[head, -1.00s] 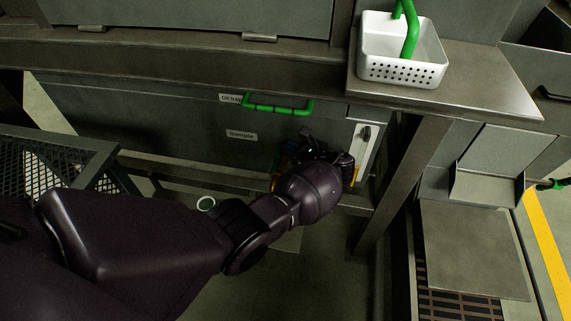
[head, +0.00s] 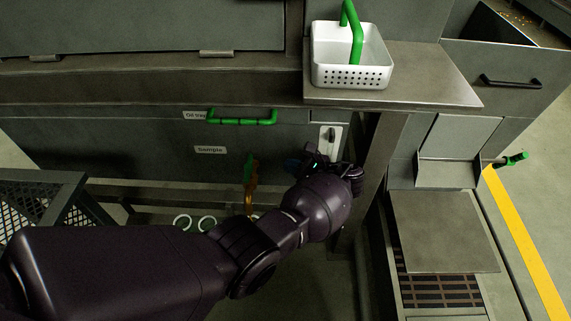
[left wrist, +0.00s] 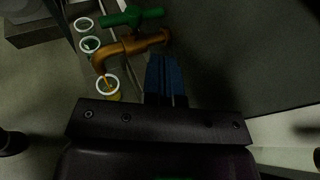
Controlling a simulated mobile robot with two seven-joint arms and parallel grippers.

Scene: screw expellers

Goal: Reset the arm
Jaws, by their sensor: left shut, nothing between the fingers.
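My left arm reaches in from the left of the head view. Its gripper (head: 308,160) is near the lower front of the grey machine, right of a brass tap (head: 250,190) with a green handle. The wrist hides part of this gripper in the head view. In the left wrist view the blue fingers (left wrist: 165,78) are together, with nothing between them, and look apart from the tap (left wrist: 130,46). An orange stream runs from the spout into a white-rimmed cup (left wrist: 107,88). My right gripper is not in view.
White-rimmed cups (head: 206,223) stand below the tap. A green drawer handle (head: 242,118) and a "Sample" label (head: 210,150) are on the machine front. A white basket (head: 350,72) stands on a metal shelf (head: 430,85). A table leg (head: 372,180) is right of my gripper.

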